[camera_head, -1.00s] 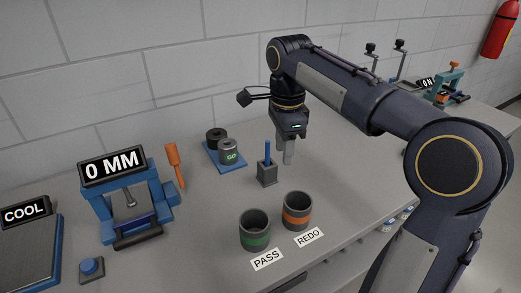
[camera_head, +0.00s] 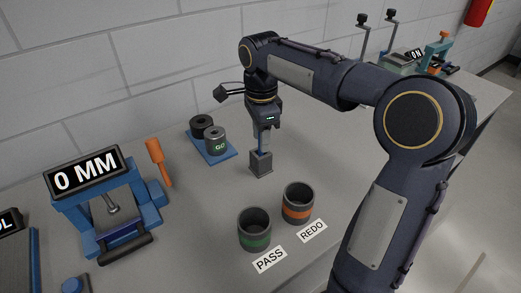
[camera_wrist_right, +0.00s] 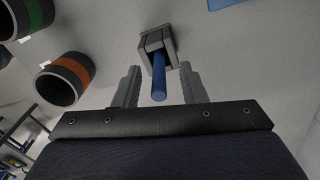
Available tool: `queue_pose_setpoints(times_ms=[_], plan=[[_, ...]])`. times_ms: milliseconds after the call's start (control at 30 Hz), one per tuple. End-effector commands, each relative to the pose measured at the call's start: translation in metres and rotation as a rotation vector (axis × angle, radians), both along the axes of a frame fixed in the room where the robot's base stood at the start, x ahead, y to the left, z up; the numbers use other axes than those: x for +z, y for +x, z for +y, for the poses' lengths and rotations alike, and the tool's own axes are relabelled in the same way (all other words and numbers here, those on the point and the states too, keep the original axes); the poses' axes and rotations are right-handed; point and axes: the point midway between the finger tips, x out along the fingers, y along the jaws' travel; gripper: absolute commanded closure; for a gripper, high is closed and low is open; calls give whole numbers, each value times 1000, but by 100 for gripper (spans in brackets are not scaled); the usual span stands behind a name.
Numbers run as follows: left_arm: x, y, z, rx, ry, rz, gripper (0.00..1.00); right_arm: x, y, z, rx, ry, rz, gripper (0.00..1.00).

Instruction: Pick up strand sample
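The strand sample is a blue rod (camera_head: 261,150) standing upright in a small grey square holder (camera_head: 261,165) on the bench. In the right wrist view, the blue rod (camera_wrist_right: 158,78) points toward the camera out of the grey holder (camera_wrist_right: 155,42). My right gripper (camera_head: 263,138) is directly above the holder, pointing down. In the right wrist view its two fingers (camera_wrist_right: 159,86) are spread on either side of the rod, with a gap visible on both sides. The rod's upper part is partly hidden by the fingers in the head view. My left gripper is not in view.
A green-banded PASS cup (camera_head: 254,230) and an orange-banded REDO cup (camera_head: 298,203) stand in front of the holder. A blue tray (camera_head: 226,155) with dark cylinders sits behind left. A blue gauge reading 0 MM (camera_head: 87,172) and an orange-handled tool (camera_head: 155,152) are farther left.

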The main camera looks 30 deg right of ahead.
Motion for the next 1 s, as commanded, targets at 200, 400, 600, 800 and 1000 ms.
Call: queue_pose_setpoints(times_ms=[200, 400, 600, 800, 1000], plan=[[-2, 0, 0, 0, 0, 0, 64, -14, -1, 0, 0, 0, 0, 62], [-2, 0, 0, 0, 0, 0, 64, -13, -1, 0, 0, 0, 0, 67], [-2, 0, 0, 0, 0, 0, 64, -13, -1, 0, 0, 0, 0, 94], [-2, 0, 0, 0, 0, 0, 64, -13, -1, 0, 0, 0, -1, 100], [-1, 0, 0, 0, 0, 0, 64, -9, 0, 0, 0, 1, -2, 100]])
